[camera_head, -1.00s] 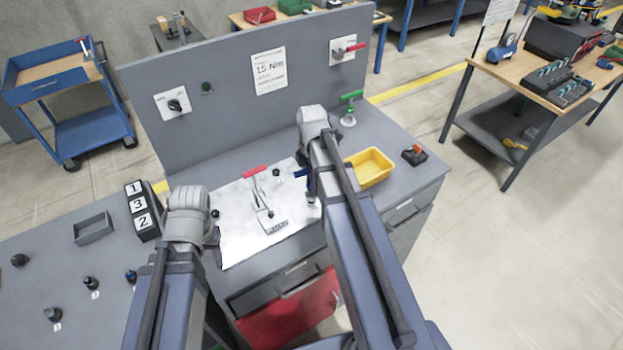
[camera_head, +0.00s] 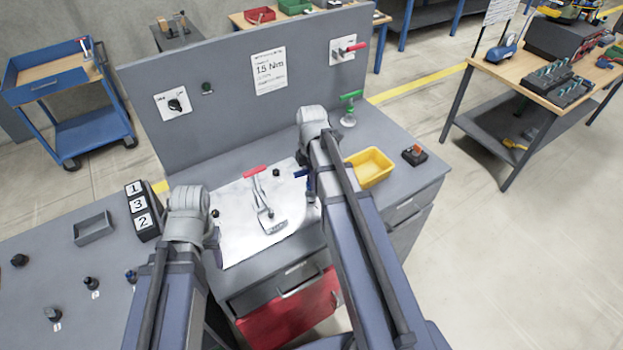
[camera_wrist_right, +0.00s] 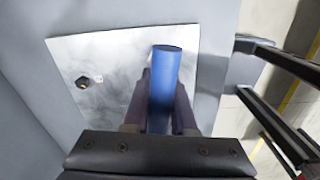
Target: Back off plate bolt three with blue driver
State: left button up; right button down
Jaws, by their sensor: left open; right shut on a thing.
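A pale metal plate (camera_head: 245,240) lies on the grey bench. Dark bolts show on it, one near its back (camera_head: 276,173) and one at its left edge (camera_head: 215,213). In the right wrist view one bolt (camera_wrist_right: 83,83) sits beside a small label I cannot read. My right gripper (camera_head: 309,180) is over the plate's right side, shut on the blue driver (camera_wrist_right: 165,80). The driver's tip and whatever lies under it are hidden. My left gripper (camera_head: 213,245) is open by the plate's left front edge, mostly hidden behind its own arm.
A red-handled clamp (camera_head: 262,205) stands on the plate. A number block (camera_head: 142,210), a grey tray (camera_head: 93,228) and several dark pieces (camera_head: 91,284) are on the left table.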

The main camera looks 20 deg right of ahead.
jog(key=shift+f+b, duration=0.9)
dwell(0.4)
jog(key=shift+n, duration=1.2)
jog(key=shift+n, duration=1.2)
jog(key=shift+n, duration=1.2)
